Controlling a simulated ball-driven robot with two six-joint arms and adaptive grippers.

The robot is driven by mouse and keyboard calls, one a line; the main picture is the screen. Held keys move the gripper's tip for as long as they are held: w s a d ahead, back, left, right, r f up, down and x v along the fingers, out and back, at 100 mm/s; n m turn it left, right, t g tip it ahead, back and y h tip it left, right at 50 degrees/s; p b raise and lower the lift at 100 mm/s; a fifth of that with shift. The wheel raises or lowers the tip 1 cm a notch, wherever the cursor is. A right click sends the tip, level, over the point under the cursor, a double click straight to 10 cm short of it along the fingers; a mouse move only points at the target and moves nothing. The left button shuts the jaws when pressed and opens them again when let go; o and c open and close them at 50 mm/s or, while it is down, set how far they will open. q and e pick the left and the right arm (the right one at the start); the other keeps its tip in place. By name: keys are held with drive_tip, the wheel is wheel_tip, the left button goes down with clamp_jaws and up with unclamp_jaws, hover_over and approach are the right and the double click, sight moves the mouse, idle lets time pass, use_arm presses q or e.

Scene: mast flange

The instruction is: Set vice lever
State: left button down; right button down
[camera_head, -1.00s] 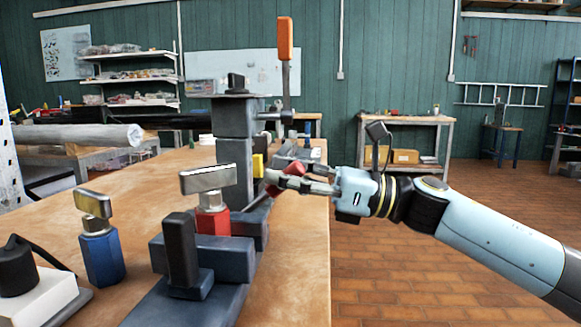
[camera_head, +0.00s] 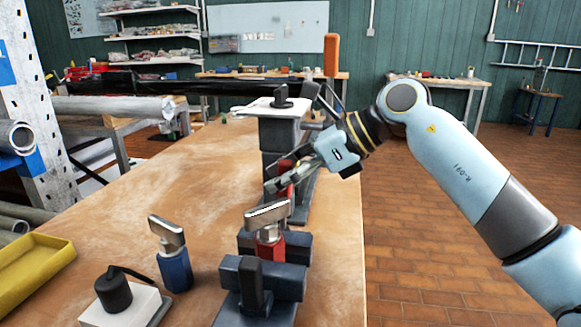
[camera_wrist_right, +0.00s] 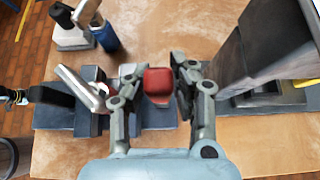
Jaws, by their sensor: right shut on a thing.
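A red-handled lever (camera_head: 287,182) stands at the grey vice on the bench, beside a tall grey post (camera_head: 278,134). My right gripper (camera_head: 279,181) reaches in from the right, pointing down and left, and is shut on the red handle. In the right wrist view the red handle (camera_wrist_right: 157,83) sits between the two fingers, above the dark vice parts. The fingers hide part of the lever and its lower end. My left gripper is not in view.
A red fitting with a metal T-handle (camera_head: 267,221) stands in front of the gripper, and a blue one (camera_head: 174,264) to its left. An orange-handled upright (camera_head: 331,55) rises behind the gripper. A yellow tray (camera_head: 33,262) lies at far left. The bench's middle is clear.

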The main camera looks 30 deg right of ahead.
drive_tip(key=shift+w+a, duration=0.15)
drive_tip(key=shift+a, duration=0.2)
drive_tip(key=shift+f, duration=0.1)
drive_tip(key=c, duration=1.1)
unclamp_jaws()
drive_tip(key=shift+w+a, duration=0.1)
drive_tip(key=shift+d, duration=0.2)
drive_tip(key=v, duration=1.2)
drive_tip(key=shift+w+a+r, duration=0.1)
drive_tip(key=shift+a+r, duration=0.2)
